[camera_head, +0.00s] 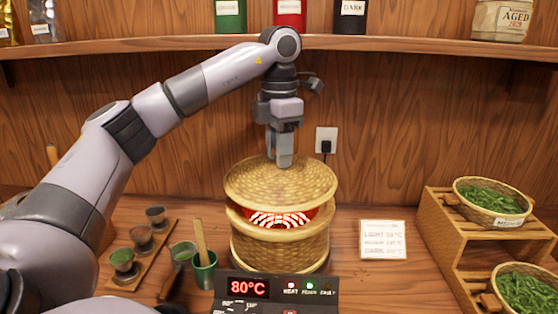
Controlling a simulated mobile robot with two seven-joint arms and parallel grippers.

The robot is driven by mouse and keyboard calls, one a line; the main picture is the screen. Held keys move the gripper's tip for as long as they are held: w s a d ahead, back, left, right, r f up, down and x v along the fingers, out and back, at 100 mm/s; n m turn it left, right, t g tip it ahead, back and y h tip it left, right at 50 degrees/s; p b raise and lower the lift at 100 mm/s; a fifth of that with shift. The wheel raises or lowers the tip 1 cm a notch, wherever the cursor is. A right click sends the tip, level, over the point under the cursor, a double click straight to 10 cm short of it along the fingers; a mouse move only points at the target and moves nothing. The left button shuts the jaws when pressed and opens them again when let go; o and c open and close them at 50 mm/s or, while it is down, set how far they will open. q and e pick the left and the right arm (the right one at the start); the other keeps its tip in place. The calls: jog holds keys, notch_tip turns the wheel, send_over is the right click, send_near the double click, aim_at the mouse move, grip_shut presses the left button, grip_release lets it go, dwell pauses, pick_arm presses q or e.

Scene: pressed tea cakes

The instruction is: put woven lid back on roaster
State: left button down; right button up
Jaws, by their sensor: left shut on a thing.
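The woven lid (270,187) is a round, tan, basket-weave disc in the middle of the head view. It sits over the woven roaster (280,256), tilted, with a gap at the front where red glowing ribs (283,218) show inside. I cannot tell whether the lid's back edge touches the roaster rim. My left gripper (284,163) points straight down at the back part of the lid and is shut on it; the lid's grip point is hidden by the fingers. My right gripper is not in view.
A control panel (262,292) reading 80°C stands in front of the roaster. Cups on a wooden board (150,262) and a green pot (204,272) are at left. A sign (383,240) and a wooden stand (443,240) with baskets of green leaves are at right. A shelf (170,43) runs above.

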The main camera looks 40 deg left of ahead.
pick_arm(q)
jog(key=shift+w+a, duration=0.15)
jog(key=shift+f, duration=0.35)
jog(key=shift+f+p, duration=0.3)
jog(key=shift+f, duration=1.1)
jog(key=shift+f, duration=0.65)
jog(key=c, duration=0.8)
grip_release()
jog(key=shift+o, duration=0.2)
jog(key=shift+r, duration=0.15)
notch_tip(320, 180, up, 9)
jog(key=shift+f, duration=0.2)
